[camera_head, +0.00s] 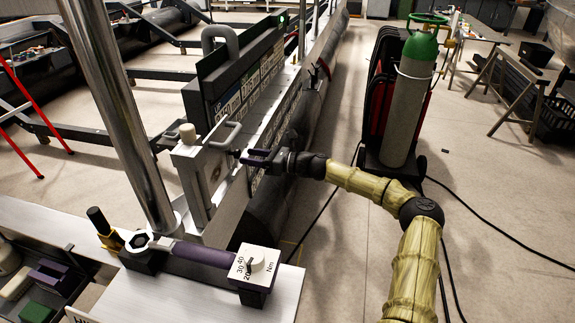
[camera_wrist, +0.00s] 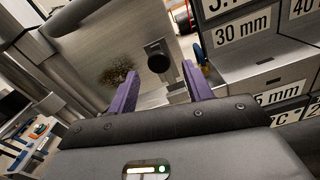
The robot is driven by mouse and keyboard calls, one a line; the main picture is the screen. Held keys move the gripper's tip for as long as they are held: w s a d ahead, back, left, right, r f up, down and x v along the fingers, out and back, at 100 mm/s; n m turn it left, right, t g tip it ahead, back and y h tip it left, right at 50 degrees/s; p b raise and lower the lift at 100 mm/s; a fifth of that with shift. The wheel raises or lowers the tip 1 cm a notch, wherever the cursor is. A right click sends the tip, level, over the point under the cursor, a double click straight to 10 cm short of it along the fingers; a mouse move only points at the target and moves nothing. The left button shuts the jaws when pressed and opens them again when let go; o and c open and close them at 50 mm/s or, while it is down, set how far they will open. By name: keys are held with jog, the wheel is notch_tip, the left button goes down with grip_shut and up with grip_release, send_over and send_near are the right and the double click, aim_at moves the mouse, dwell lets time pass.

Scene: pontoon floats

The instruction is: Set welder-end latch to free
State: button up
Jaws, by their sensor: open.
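A pale metal housing (camera_head: 196,177) with a bar handle (camera_head: 222,136) stands at the near end of the dark labelled rack. In the wrist view, a dark round knob (camera_wrist: 157,57) sticks out from a bare metal plate (camera_wrist: 115,62) with a brown scorched patch. I take this knob for the latch, but no free or locked marking is legible. My gripper (camera_head: 248,157) is beside the housing's right side, with purple fingers apart. In the wrist view, my gripper (camera_wrist: 161,72) is open and empty, the knob appearing between its fingertips. Contact cannot be told.
A green-topped gas cylinder (camera_head: 411,100) stands on a cart behind my arm. A torque wrench (camera_head: 203,254) lies on the near bench, beside a chrome post (camera_head: 118,105). A labelled rack (camera_head: 245,88) runs back from the housing. Open floor (camera_head: 510,210) lies to the right, crossed by cables.

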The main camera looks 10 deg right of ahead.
jog(key=b+v, duration=0.3)
jog(key=v, duration=1)
jog(key=shift+w+a, duration=0.15)
